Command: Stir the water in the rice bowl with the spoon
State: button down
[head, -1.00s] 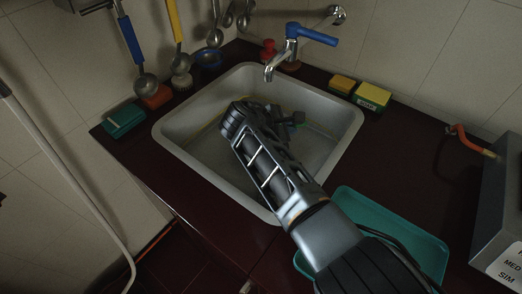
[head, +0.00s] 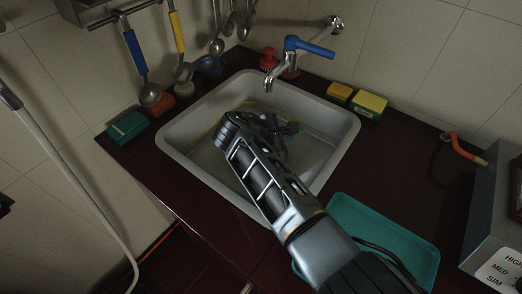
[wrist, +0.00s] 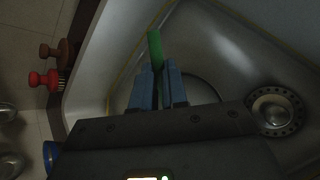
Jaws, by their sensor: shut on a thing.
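My gripper (head: 290,128) is inside the metal sink (head: 178,137), low over its basin in the head view. In the wrist view its two blue fingers (wrist: 158,85) are shut on a slim green handle (wrist: 155,48), which sticks out past the fingertips. I cannot tell whether it is the spoon's handle; no spoon head is visible. A thin curved edge (wrist: 211,86) shows right of the fingers and could be a bowl rim, but most of it is hidden by my gripper. I cannot make out the rice bowl or any water clearly.
The tap (head: 286,62) with a blue lever stands behind the sink. The drain (wrist: 275,110) lies right of my gripper in the wrist view. Sponges (head: 369,104) sit at the right, a teal tray (head: 405,238) at the front right, and a small blue bowl (head: 211,67) at the back left.

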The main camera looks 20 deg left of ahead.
jog(key=shift+r, duration=2.1)
notch_tip(320, 180, up, 4)
jog(key=shift+r, duration=0.1)
